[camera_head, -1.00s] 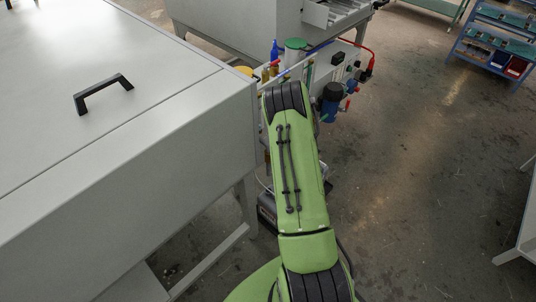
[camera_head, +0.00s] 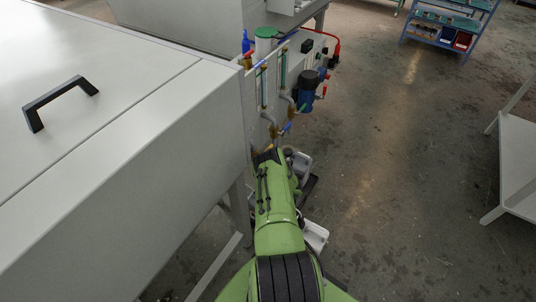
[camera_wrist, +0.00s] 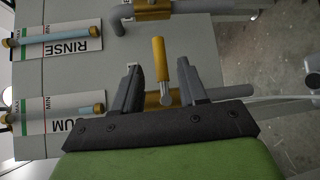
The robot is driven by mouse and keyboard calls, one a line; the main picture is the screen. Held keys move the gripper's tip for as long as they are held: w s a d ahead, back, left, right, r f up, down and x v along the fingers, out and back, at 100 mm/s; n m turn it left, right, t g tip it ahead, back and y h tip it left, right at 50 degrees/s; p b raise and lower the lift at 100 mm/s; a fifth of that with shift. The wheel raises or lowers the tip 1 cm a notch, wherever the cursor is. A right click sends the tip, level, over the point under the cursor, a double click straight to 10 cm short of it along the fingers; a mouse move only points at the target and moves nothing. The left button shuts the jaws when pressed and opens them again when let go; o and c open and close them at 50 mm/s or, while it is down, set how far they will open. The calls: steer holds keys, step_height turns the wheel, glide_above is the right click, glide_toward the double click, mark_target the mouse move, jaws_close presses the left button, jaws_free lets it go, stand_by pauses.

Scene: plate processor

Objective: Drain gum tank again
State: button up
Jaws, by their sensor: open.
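In the wrist view my gripper (camera_wrist: 158,66) is open. A valve lever with a yellow handle (camera_wrist: 159,58) lies between its two fingers, with a gap on each side. The lever sits on a brass-coloured valve body at the grey pipe. A GUM level gauge (camera_wrist: 60,114) is at the left, level with the gripper's base, and a RINSE gauge (camera_wrist: 60,40) is above it. In the head view the panel with gauges and valves (camera_head: 290,72) stands beyond the bench, and my arm hides most of the gripper's surroundings.
A large grey machine with a black handle (camera_head: 60,100) fills the left. White containers (camera_head: 313,236) stand on the floor beside my arm. A blue filter housing (camera_head: 307,88) sticks out of the panel. The floor at the right is clear up to a grey table (camera_head: 518,165).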

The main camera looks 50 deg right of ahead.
steer(key=b+x, duration=0.2)
steer(key=x, duration=0.3)
steer(key=shift+f, duration=0.1)
steer(key=shift+w+d, duration=0.25)
steer(key=shift+d, duration=0.05)
jaws_close()
